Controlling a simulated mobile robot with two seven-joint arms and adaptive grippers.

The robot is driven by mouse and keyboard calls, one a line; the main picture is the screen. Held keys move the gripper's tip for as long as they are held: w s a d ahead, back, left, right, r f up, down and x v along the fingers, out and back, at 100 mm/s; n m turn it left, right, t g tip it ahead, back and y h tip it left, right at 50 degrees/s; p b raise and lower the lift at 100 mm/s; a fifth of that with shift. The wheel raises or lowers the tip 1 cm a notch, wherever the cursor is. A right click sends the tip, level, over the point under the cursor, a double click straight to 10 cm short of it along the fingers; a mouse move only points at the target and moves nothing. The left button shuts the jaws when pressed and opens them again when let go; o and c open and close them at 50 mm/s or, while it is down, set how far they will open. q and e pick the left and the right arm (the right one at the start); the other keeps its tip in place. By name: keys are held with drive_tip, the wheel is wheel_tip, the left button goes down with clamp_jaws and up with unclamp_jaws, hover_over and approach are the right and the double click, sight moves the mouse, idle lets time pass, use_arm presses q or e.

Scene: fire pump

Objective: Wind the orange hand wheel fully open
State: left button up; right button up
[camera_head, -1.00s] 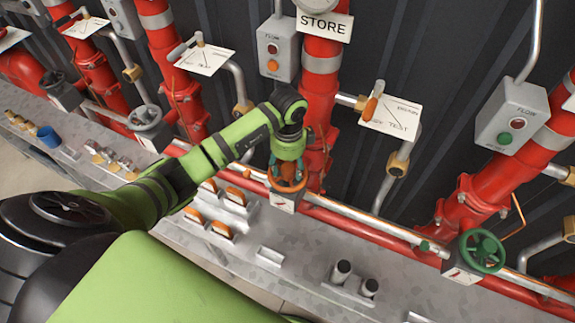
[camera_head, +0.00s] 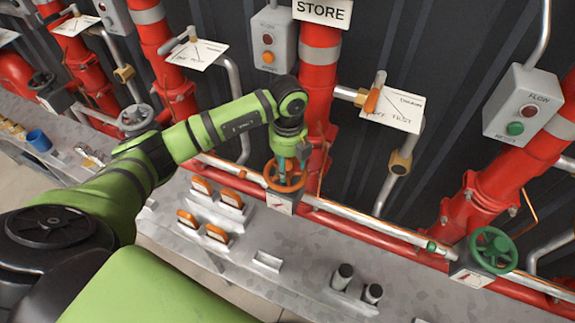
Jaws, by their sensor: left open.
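The orange hand wheel (camera_head: 284,184) sits on a small pale block on the long pipe, in front of the red riser under the STORE sign. My left gripper (camera_head: 291,166) points down at the wheel from above, its fingers over or within the rim. It is open; whether the fingers touch the rim or spokes I cannot tell. The gripper hides the back of the wheel. My right gripper is not in view.
A green hand wheel (camera_head: 493,250) is at the right on the same pipe, and a grey one (camera_head: 136,118) at the left. Orange-topped blocks (camera_head: 217,234) and two dark cylinders (camera_head: 343,276) stand on the grey ledge. A FLOW box (camera_head: 272,40) hangs above.

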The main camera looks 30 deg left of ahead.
use_arm(q)
drive_tip(key=shift+s+r, duration=0.1)
clamp_jaws()
drive_tip(key=n+p, duration=0.2)
drive_tip(key=n, duration=0.2)
drive_tip(key=shift+r, duration=0.15)
drive_tip(key=n+p, duration=0.1)
drive_tip(key=n, duration=0.2)
drive_tip(key=shift+a, duration=0.15)
drive_tip(key=shift+n, duration=0.6)
